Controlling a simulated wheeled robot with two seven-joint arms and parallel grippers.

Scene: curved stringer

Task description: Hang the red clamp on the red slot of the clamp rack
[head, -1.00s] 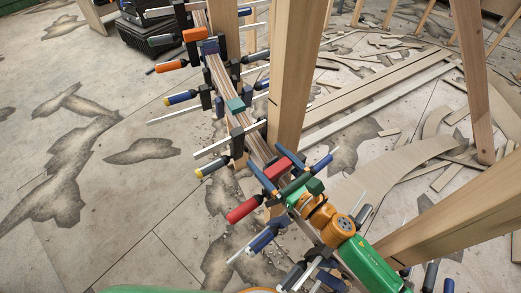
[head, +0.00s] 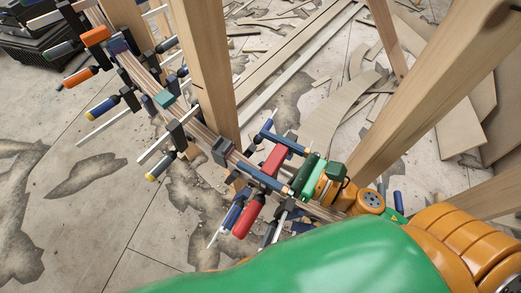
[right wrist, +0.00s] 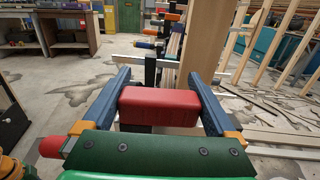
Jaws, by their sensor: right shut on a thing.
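The red clamp has a red block (head: 275,158) and a red handle (head: 248,216). My right gripper (head: 260,150) has its blue fingers shut on either side of the red block. In the right wrist view, the red block (right wrist: 160,106) sits between the two fingers, with a red handle end at left. In the head view the clamp overlaps the curved wooden stringer (head: 207,137); I cannot tell whether it still touches it. I cannot pick out the clamp rack or its red slot in either view. My left gripper is not in view.
Several other clamps, with orange (head: 96,36), teal (head: 165,99) and blue parts, line the stringer. An upright wooden post (head: 207,65) stands close beyond it, and a slanted beam (head: 425,90) is at right. Wood offcuts lie behind. The floor at left is mostly clear.

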